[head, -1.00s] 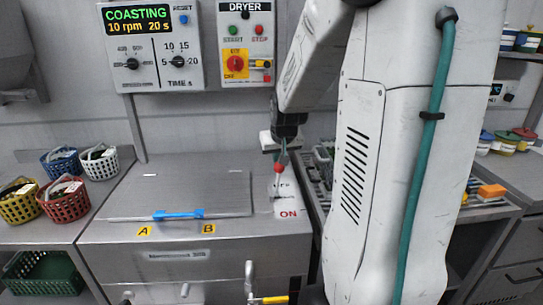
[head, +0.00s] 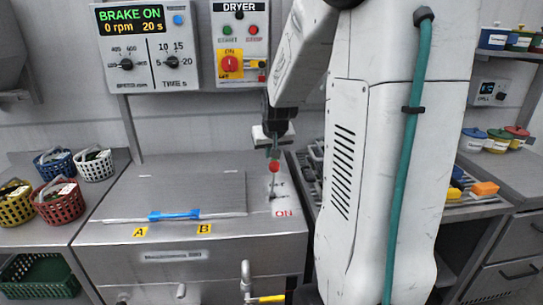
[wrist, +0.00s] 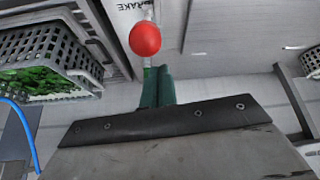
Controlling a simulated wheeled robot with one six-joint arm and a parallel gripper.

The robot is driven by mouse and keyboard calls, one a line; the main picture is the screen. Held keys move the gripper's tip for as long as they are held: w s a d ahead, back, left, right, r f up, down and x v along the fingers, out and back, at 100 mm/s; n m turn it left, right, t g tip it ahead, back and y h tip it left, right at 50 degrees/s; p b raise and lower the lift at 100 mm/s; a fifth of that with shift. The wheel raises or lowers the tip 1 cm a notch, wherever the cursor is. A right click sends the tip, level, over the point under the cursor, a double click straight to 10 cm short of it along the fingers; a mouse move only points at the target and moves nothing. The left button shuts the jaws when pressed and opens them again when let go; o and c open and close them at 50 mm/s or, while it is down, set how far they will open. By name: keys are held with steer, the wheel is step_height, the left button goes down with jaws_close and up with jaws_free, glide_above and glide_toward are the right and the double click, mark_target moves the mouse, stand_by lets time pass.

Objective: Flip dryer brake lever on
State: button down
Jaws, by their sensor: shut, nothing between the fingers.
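The brake lever (head: 274,167) has a red ball knob and stands on the right of the dryer top, behind the red ON label (head: 284,213). Its knob also shows large in the wrist view (wrist: 145,38), just beyond my fingertips. My gripper (head: 273,150) is shut and empty, at the knob; I cannot tell whether it touches it. The closed green fingers show in the wrist view (wrist: 157,85). The dryer display (head: 132,22) reads BRAKE ON, 0 rpm, 20 s. The lever's lower end is hard to make out.
The dryer lid (head: 175,193) is closed, with a blue handle (head: 174,215). Several small baskets, among them a red one (head: 60,205), stand on the left counter. A dryer control panel (head: 240,45) is on the wall behind.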

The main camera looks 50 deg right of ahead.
steer(key=v, duration=0.9)
steer(key=shift+s+a, duration=0.4)
steer(key=shift+s, duration=0.15)
steer(key=shift+f, duration=0.1)
steer(key=s+a+n+g+y, duration=0.1)
steer(key=s+a+n+g, duration=0.1)
steer(key=s+a, duration=0.7)
steer(key=s+a+n+g+y, duration=0.1)
steer(key=s+a+n, duration=0.3)
steer(key=s+a, duration=0.5)
steer(key=a+f+y, duration=0.1)
steer(key=a, duration=0.6)
steer(key=shift+s+g, duration=0.3)
steer(key=shift+g, duration=0.1)
